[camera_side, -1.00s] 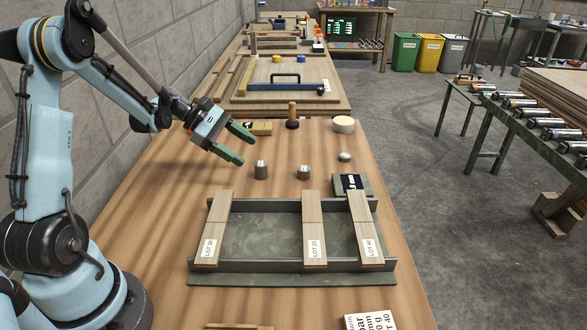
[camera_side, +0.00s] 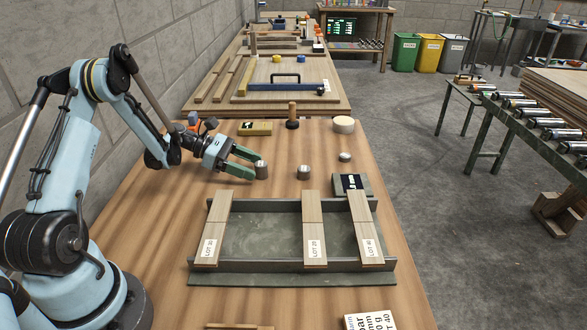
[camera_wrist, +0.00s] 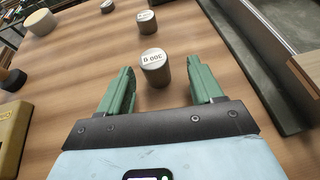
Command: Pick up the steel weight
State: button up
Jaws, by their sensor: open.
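Two grey steel cylinder weights stand upright on the wooden bench, a left one (camera_side: 261,170) and one farther right (camera_side: 304,172). In the wrist view the nearest steel weight (camera_wrist: 155,68) has a white top label that seems to read 300 g. My gripper (camera_side: 252,163) is low over the bench beside the left weight, with its green fingers open. In the wrist view my gripper (camera_wrist: 163,82) has this weight centred between its fingertips, with a gap on each side. The second weight (camera_wrist: 147,22) stands beyond it.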

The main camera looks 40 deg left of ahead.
aim_at(258, 164)
jog(key=shift+w+r+x, duration=0.1)
jog(key=shift+x, duration=0.75)
jog(key=shift+w+r+x, duration=0.1)
jog(key=shift+r+x, duration=0.05)
jog(key=shift+x, duration=0.75)
jog(key=shift+w+r+x, duration=0.1)
jog(key=shift+w+x, duration=0.05)
jog(key=shift+x, duration=0.7)
jog(key=c, duration=1.1)
grip_shut()
jog(key=shift+r, duration=0.2)
